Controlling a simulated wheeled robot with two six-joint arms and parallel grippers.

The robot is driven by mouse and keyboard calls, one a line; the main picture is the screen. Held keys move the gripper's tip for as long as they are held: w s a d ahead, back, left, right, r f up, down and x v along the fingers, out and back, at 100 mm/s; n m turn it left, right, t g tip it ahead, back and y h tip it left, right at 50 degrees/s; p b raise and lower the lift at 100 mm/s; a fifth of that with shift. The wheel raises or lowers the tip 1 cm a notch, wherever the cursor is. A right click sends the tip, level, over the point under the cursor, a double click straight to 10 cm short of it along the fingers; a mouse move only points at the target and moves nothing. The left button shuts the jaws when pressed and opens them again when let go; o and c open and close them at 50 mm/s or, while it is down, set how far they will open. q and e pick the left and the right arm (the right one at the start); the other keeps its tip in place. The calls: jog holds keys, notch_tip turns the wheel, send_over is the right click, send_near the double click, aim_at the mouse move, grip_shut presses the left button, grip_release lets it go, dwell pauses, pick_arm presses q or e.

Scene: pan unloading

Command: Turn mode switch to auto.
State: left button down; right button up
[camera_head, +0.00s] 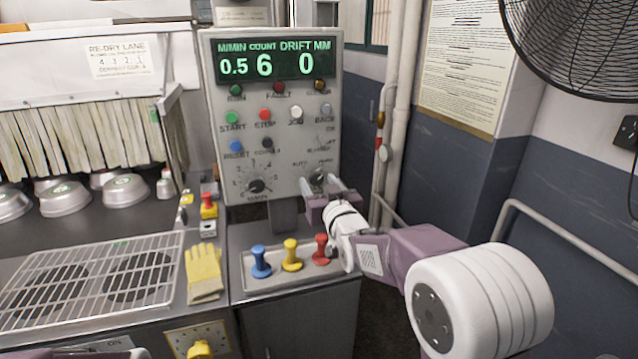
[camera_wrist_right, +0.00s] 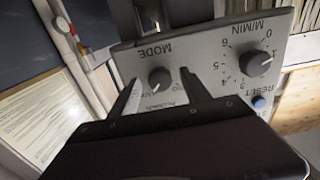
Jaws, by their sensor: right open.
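The mode switch (camera_head: 318,177) is a dark round knob at the lower right of the grey control panel (camera_head: 222,120). In the right wrist view the mode switch (camera_wrist_right: 160,79) appears upside down under the word MODE. An AUTO label shows at the knob's upper left in the head view; which way the knob points is too small to tell. My right gripper (camera_head: 320,186) is open at the panel, its fingers on either side of the knob. In the wrist view the gripper (camera_wrist_right: 158,80) has visible room between fingers and knob. My left gripper is out of view.
A M/MIN dial (camera_head: 257,186) sits left of the mode switch. Below the panel, a tray (camera_head: 250,284) holds blue, yellow and red handles. A red emergency button (camera_head: 208,205) and yellow gloves (camera_head: 203,272) are further left. Pipes (camera_head: 398,110) run right of the panel.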

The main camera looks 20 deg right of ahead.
jog(key=shift+w, duration=0.1)
jog(key=shift+c, duration=0.2)
grip_shut()
jog(key=shift+f+n+b, duration=0.2)
jog(key=shift+n+b, duration=1.1)
jog(key=shift+n, duration=0.2)
jog(key=n+b, duration=0.4)
jog(key=n, duration=0.2)
jog(key=shift+d, duration=0.1)
jog(key=n+b, duration=0.5)
jog(key=shift+r+n+b, duration=0.2)
jog(key=shift+n+b, duration=1)
jog(key=shift+n, duration=0.8)
